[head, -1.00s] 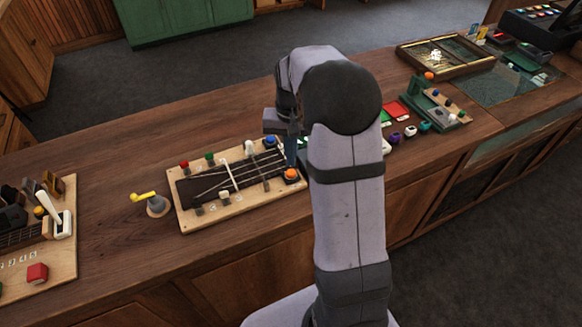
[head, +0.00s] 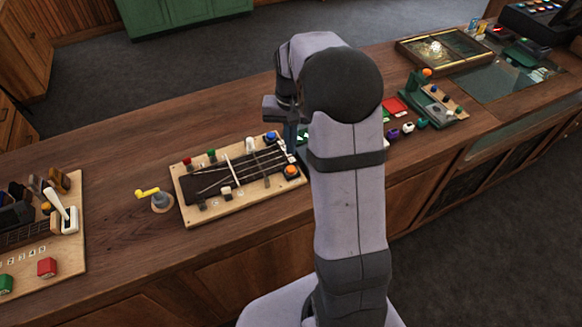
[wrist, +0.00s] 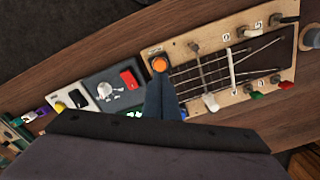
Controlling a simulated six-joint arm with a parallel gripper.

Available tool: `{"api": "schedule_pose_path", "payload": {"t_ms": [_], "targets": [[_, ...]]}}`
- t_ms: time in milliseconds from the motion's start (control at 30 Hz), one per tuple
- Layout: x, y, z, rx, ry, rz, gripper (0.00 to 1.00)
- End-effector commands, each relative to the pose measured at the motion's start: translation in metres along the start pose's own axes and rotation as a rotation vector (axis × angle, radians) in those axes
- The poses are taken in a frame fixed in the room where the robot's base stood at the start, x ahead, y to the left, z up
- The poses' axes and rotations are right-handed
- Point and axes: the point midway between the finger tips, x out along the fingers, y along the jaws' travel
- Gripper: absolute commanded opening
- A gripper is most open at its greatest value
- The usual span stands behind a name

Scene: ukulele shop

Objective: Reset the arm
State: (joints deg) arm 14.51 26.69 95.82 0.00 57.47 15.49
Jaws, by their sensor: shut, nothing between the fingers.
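My gripper shows in the wrist view (wrist: 163,95) with its two blue-grey fingers together and nothing between them. The fingertips lie, in that view, just below the orange button (wrist: 159,64) at one end of the fretboard panel (wrist: 196,42). How high they are above it is hard to tell. In the head view my arm bends over the counter, and its wrist hangs near the panel's right end. The fingers are mostly hidden by my arm there. The panel (head: 215,215) carries strings, coloured knobs and the orange button (head: 291,170).
The wooden counter (head: 120,120) runs across the view. A yellow-handled crank (head: 158,201) stands left of the panel. A board with a white lever (head: 62,205) lies far left. A green stand (head: 420,85) and a framed tray (head: 445,50) are at right.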

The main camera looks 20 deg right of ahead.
Motion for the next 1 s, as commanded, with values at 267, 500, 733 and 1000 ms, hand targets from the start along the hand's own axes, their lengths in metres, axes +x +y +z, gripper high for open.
{"api": "schedule_pose_path", "payload": {"t_ms": [267,500,733,1000], "targets": [[0.0,0.0,0.0,0.0,0.0,0.0,0.0],[0.006,-0.003,-0.009,-0.114,0.048,-0.01,0.0],[0.059,0.018,0.066,-0.227,-0.066,0.011,0.0],[0.071,0.033,0.192,-0.358,-0.138,0.025,0.0]]}}
